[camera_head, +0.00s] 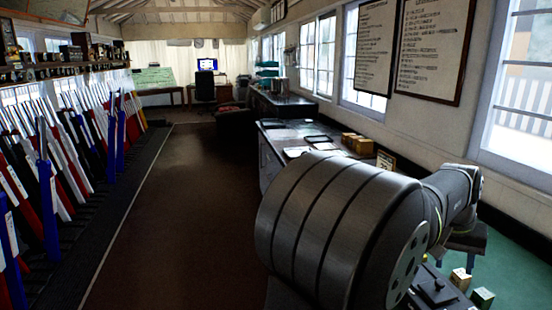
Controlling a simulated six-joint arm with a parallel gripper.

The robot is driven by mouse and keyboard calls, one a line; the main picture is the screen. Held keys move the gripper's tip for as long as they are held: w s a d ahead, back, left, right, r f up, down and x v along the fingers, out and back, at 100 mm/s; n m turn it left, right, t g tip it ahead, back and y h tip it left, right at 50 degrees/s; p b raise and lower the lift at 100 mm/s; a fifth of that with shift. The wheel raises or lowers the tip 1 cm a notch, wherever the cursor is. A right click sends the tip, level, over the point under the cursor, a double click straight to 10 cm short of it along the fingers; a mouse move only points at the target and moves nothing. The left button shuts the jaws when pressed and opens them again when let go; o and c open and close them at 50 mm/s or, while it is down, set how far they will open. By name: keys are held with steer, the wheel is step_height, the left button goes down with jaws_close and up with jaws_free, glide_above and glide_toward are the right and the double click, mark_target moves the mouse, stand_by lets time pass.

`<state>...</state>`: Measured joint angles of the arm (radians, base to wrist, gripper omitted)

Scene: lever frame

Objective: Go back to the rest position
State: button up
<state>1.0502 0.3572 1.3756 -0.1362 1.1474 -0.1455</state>
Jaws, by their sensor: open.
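My arm fills the lower right as a thick dark grey ribbed cylinder, with a thinner link running off to the right behind it. My gripper does not show in this view; it is out of frame or hidden by the arm. The lever frame (68,165) stands along the left side. Its long row of levers is red, blue, black and white, with a yellow one near the far end. Several blue levers, such as the near one (48,205), stand more upright than the slanted ones around them. The arm is well apart from the levers.
A brown floor aisle (170,230) is clear between the lever frame and the long bench (270,155) on the right. Small boxes (357,143) sit on the bench. Two small blocks (460,279) (482,297) lie low right near my arm. A chair (205,88) and desk stand far back.

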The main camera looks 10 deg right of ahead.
steer(key=shift+w+d+f+m+g+h, duration=0.15)
steer(key=shift+w+d+f+g+h, duration=0.3)
steer(key=shift+f+g+h, duration=0.6)
steer(key=shift+w+d+f+m+g+h, duration=0.2)
steer(key=shift+w+d+f+g+h, duration=0.2)
steer(key=shift+f+g+h, duration=0.65)
steer(key=shift+w+d+f+m+g+h, duration=0.15)
steer(key=shift+w+d+f+g+h, duration=0.45)
steer(key=shift+f+g, duration=0.7)
steer(key=shift+s+a+r, duration=0.1)
steer(key=shift+s+a, duration=0.05)
